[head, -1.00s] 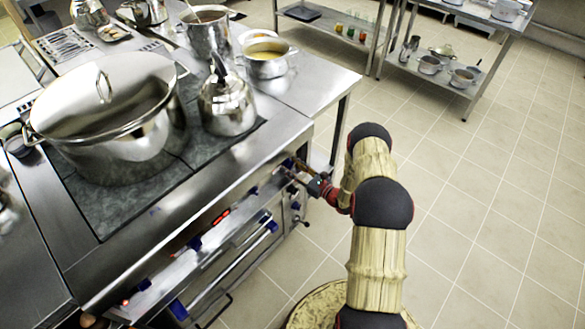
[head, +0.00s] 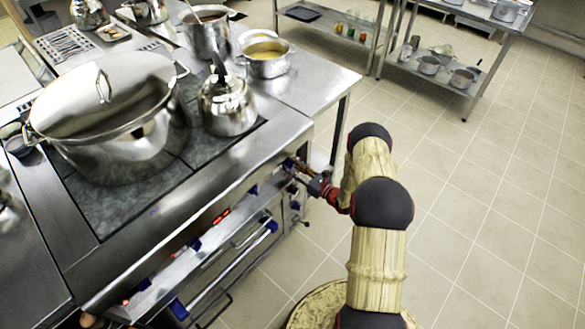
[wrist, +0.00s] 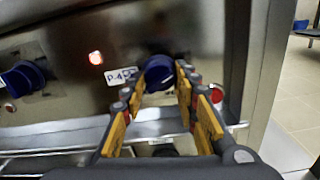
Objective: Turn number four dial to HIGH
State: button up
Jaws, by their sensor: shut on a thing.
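The number four dial is a dark blue knob (wrist: 158,72) on the steel front panel, beside a white label (wrist: 122,76) that seems to read P-4. My gripper (wrist: 160,85) is shut on this knob, with a yellow-padded finger on each side of it. In the head view my gripper (head: 296,167) is at the right end of the stove front (head: 225,190), and the knob is mostly hidden there. The knob's pointer and any HIGH mark cannot be made out.
Another blue knob (wrist: 22,79) and a lit red lamp (wrist: 96,58) are to the left on the panel. A large stockpot (head: 110,145) and a kettle (head: 228,108) stand on the stove top. Open tiled floor (head: 480,200) is to the right.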

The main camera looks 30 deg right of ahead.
jog(key=m, duration=1.2)
jog(key=shift+r+m, duration=0.1)
jog(key=shift+m, duration=0.2)
jog(key=m, duration=0.3)
jog(key=shift+m, duration=0.3)
jog(key=m, duration=0.4)
jog(key=shift+p, duration=0.4)
jog(key=m, duration=0.4)
jog(key=shift+r, duration=0.1)
jog(key=m, duration=0.3)
jog(key=shift+m+p, duration=0.3)
jog(key=shift+m, duration=1.8)
